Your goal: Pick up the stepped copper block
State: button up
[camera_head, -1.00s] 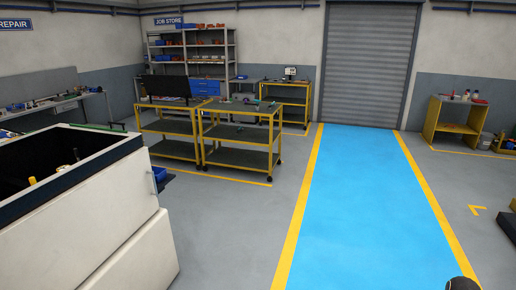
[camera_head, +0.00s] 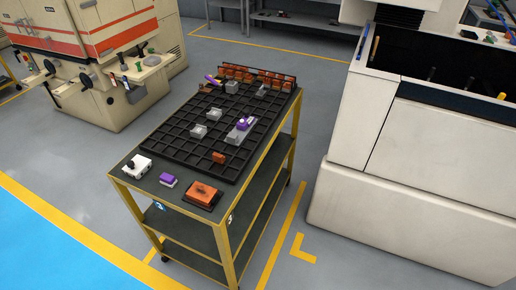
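A yellow-framed cart (camera_head: 222,232) stands in the middle, with a black gridded tray (camera_head: 180,139) on its dark top. A flat copper-coloured block (camera_head: 202,192) lies on a dark base at the cart's near corner. A small copper-coloured block (camera_head: 218,157) sits in the tray's near part. Several copper-coloured pieces (camera_head: 255,77) stand in a row along the tray's far edge. They are too small for me to tell which one is stepped. My gripper is not in view.
Grey blocks (camera_head: 241,131) and purple-topped items sit in the tray. A white device (camera_head: 137,166) and a purple item (camera_head: 168,181) lie at the cart's near left. White machines stand left (camera_head: 110,60) and right (camera_head: 400,180). Floor is clear in front of the cart.

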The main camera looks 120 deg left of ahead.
aim_at(219, 159)
jog(key=u, duration=5.05)
jog(key=i, duration=0.1)
jog(key=z, duration=1.45)
jog(key=k, duration=0.2)
jog(key=u, duration=1.8)
jog(key=i, duration=1.65)
jog(key=u, duration=0.05)
